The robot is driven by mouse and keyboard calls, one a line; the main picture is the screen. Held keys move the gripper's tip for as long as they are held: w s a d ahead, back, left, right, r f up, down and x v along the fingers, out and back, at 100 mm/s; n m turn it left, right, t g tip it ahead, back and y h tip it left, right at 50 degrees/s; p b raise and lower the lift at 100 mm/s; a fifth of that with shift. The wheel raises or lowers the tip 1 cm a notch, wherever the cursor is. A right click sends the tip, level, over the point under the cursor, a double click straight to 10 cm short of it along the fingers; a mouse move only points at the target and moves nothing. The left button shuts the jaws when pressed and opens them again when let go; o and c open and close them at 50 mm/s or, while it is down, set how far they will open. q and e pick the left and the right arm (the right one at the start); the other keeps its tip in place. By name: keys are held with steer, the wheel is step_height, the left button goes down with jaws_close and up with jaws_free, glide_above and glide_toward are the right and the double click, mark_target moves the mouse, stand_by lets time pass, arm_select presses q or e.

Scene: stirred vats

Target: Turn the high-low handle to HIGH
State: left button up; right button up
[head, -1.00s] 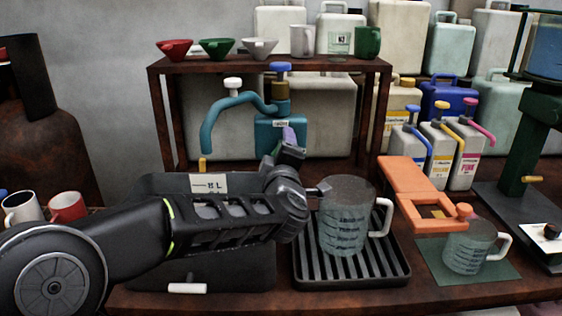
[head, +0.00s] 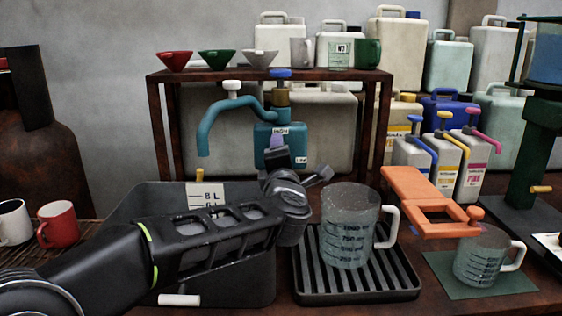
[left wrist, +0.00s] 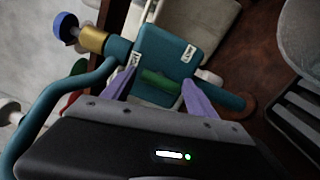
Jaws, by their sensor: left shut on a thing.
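The teal valve box (head: 262,133) stands under the shelf, with a bent teal spout (head: 207,125) to its left. The box carries two white labels, one on top (head: 281,131) and one lower right (head: 301,160); their words are too small to read surely. My left gripper (head: 277,142) is in front of the box. In the left wrist view my left gripper (left wrist: 160,80) has its purple fingers closed on a green handle (left wrist: 158,81) on the box (left wrist: 167,45). In the head view the gripper hides the handle. My right gripper is not in view.
A large measuring jug (head: 347,240) stands on a black drip tray (head: 360,293), close right of my left wrist. An orange stand (head: 407,188) and smaller jug (head: 478,262) are farther right. A dark bin (head: 135,205) lies behind my forearm; mugs (head: 57,228) stand at left.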

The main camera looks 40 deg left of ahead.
arm_select(q)
steer(key=o, duration=1.3)
steer(key=p+v, duration=0.1)
steer(key=v, duration=0.6)
steer(key=shift+s+d, duration=0.25)
steer(key=shift+s, duration=0.05)
